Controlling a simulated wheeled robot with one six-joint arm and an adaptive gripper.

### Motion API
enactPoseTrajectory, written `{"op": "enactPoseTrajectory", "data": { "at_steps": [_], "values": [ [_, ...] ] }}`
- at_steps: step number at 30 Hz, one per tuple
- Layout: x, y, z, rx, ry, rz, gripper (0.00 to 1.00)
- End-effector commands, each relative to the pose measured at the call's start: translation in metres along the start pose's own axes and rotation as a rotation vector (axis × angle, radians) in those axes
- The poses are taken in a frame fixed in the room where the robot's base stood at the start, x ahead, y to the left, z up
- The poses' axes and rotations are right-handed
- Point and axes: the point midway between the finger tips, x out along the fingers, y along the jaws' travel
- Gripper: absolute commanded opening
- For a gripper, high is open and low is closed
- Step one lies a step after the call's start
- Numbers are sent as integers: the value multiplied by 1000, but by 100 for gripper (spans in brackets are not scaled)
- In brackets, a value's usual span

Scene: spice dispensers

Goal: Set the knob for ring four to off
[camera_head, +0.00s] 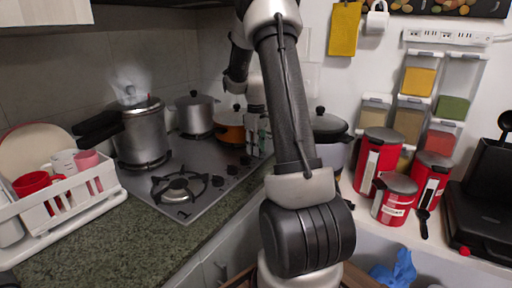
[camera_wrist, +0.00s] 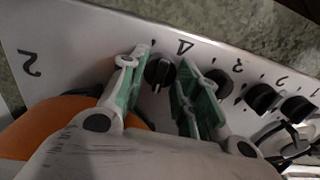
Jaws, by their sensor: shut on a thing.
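A row of black knobs runs along the light stove panel (camera_wrist: 90,45) in the wrist view. My gripper (camera_wrist: 160,84) has its green-padded fingers on either side of one black knob (camera_wrist: 158,72) and is shut on it. A pale pointer line shows on that knob. A printed mark like an upside-down 4 (camera_wrist: 185,47) is just right of it. Another knob (camera_wrist: 218,82) is right of the right finger, and two more (camera_wrist: 262,97) lie farther right. In the head view my arm reaches over the stove (camera_head: 215,160), and my fingertips and the held knob cannot be made out clearly.
An orange pot (camera_wrist: 60,122) lies close by my left finger, and shows in the head view (camera_head: 230,127). A steaming pot (camera_head: 143,135) and a lidded pot (camera_head: 195,112) stand on burners. The front burner (camera_head: 178,188) is empty. A dish rack (camera_head: 70,205) is at left.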

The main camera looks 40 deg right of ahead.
Motion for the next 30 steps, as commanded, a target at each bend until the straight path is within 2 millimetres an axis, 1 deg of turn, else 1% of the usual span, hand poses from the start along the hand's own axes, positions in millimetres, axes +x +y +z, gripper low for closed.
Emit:
{"op": "enactPoseTrajectory", "data": {
  "at_steps": [6,17,18,20,21,30],
  "values": [
    [0,0,0,-30,0,1,8],
    [0,0,0,-33,0,1,8],
    [0,0,0,-33,0,1,37],
    [0,0,0,-33,0,1,48],
    [0,0,0,-33,0,1,56],
    [0,0,0,-32,0,1,56]
  ]
}}
